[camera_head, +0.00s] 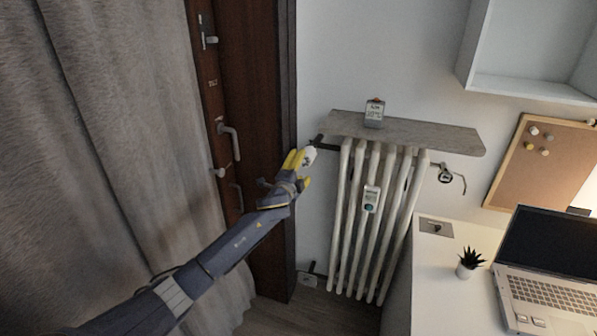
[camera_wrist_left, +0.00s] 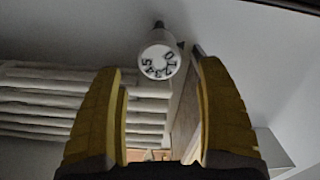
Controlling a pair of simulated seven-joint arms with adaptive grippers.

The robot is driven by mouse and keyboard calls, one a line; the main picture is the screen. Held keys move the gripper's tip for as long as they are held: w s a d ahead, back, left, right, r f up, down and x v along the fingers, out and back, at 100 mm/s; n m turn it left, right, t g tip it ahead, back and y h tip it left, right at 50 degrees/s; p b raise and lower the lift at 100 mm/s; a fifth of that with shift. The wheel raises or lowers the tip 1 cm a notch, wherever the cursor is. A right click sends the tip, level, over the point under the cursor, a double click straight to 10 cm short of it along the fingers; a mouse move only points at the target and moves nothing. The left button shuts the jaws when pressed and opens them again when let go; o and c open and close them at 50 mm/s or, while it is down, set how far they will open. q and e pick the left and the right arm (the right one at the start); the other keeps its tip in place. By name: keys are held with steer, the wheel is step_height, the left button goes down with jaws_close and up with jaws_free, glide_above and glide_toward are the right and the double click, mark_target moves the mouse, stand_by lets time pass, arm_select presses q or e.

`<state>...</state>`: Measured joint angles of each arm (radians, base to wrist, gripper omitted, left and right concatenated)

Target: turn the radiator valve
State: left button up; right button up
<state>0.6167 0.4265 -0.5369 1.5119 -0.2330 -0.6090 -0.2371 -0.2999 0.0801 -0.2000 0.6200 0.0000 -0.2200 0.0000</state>
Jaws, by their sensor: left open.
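The radiator valve (camera_head: 309,155) is a white round knob at the upper left end of the white radiator (camera_head: 347,215). In the left wrist view the valve's face (camera_wrist_left: 158,61) shows dial numbers from 0 to 5. My left gripper (camera_head: 299,172) has yellow fingers and is open, close to the valve at its lower left. In the left wrist view the knob lies ahead between the two fingertips, near the top; I cannot tell whether a finger touches it. My right gripper is not in view.
A grey stone shelf (camera_head: 430,135) tops the radiator and carries a small grey device (camera_head: 375,113). A brown door (camera_head: 255,100) and grey curtain (camera_head: 110,130) stand left. A white desk (camera_head: 428,290) with a laptop (camera_head: 550,265) and plant (camera_head: 469,264) is right.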

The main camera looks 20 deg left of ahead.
arm_select(q)
steer(key=shift+s, duration=1.35)
